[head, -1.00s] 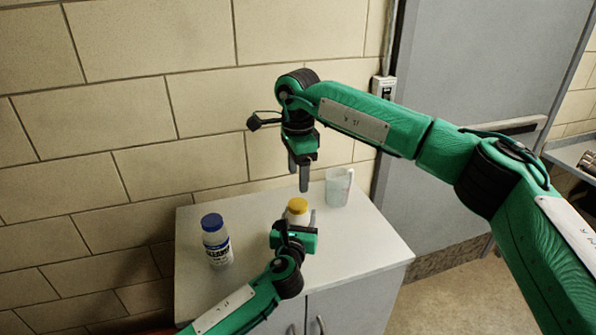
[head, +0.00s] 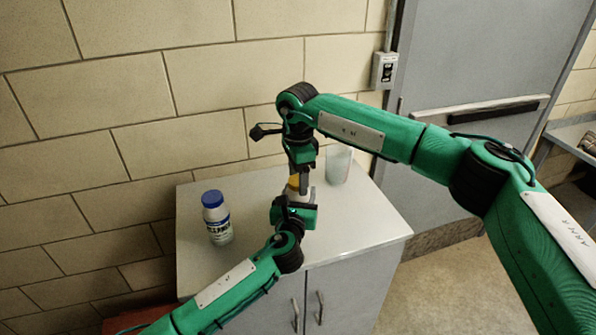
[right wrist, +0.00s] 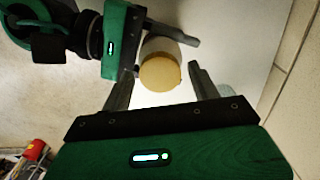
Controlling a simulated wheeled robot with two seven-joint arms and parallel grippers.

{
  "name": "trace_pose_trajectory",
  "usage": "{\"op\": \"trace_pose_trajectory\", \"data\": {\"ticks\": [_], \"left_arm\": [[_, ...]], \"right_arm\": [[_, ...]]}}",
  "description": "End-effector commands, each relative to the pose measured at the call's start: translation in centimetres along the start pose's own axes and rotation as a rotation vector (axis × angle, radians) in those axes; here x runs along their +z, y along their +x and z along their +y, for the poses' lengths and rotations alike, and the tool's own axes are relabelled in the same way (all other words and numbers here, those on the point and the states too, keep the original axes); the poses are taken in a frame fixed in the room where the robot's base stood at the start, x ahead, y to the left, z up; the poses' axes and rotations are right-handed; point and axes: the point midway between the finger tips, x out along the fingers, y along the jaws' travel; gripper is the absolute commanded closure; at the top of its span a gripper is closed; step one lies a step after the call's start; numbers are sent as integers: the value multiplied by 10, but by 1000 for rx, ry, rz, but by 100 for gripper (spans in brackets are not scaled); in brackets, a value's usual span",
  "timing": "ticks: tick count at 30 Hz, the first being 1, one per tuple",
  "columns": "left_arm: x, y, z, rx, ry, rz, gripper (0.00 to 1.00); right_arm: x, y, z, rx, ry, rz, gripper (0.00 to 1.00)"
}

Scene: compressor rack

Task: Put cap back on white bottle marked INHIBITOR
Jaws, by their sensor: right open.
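A white bottle (right wrist: 176,48) with a yellow-orange cap (head: 294,181) on top stands on the cabinet top; its label is hidden from me. My left gripper (head: 298,208) comes in low at its body. One left finger shows along the bottle in the right wrist view; the other is mostly hidden, and the hold looks closed. My right gripper (head: 299,188) points down over the bottle. In the right wrist view, its open fingers (right wrist: 162,70) stand either side of the yellow cap (right wrist: 160,73), with a visible gap at the right finger.
A white bottle with a blue cap (head: 217,218) stands to the left, its label not clearly readable. A clear cup (head: 339,165) stands behind and right of my grippers. The cabinet top (head: 365,222) is clear at the front right. A block wall rises behind.

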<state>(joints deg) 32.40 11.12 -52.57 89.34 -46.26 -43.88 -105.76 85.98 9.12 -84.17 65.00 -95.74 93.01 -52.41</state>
Motion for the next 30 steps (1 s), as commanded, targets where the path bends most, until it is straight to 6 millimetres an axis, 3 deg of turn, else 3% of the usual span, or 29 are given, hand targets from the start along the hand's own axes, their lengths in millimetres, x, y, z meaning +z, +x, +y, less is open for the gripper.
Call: {"op": "trace_pose_trajectory", "data": {"ticks": [3,10,19,30], "left_arm": [[-1,0,0,0,0,1,100],[-1,0,0,0,0,1,100],[-1,0,0,0,0,1,100],[-1,0,0,0,0,1,100]], "right_arm": [[0,0,0,0,0,0,39],[0,0,0,0,0,0,84],[0,0,0,0,82,0,84],[0,0,0,0,656,0,84]]}}
